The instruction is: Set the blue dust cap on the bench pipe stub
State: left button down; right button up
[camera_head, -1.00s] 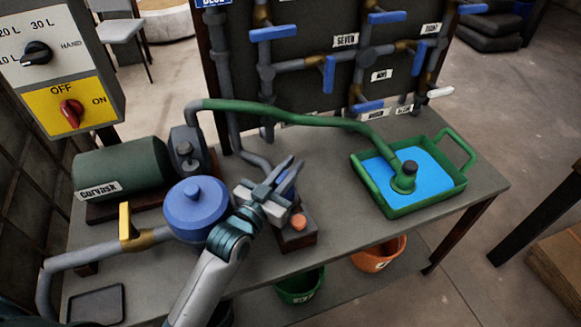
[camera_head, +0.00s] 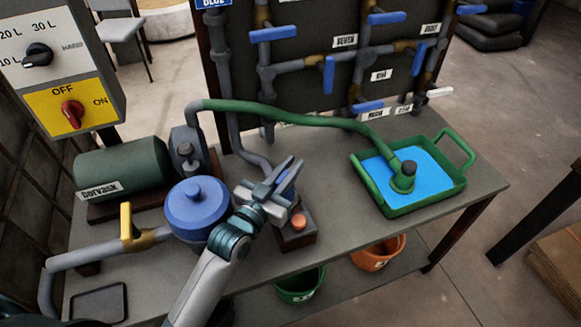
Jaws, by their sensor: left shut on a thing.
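My left gripper (camera_head: 290,172) comes in from the lower left over the middle of the bench and is shut on the blue dust cap (camera_head: 287,184). Only a small blue part of the cap shows by the fingers; the rest is hidden. A grey pipe (camera_head: 252,157) runs down from the panel and along the bench behind the gripper. The gripper hides its near end, so I cannot tell whether this is the pipe stub or whether the cap touches it. My right gripper is not in view.
A dark block with an orange knob (camera_head: 298,222) lies right by the gripper. A blue lidded vessel (camera_head: 196,203) stands left of it. A green tray (camera_head: 398,211) with blue liquid and a green hose (camera_head: 290,117) are at the right. Bench (camera_head: 350,240) between is clear.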

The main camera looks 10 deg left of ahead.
pick_arm(q)
jog(key=shift+f+b, duration=0.3)
jog(key=shift+f, duration=0.25)
jog(key=c, duration=2)
grip_release()
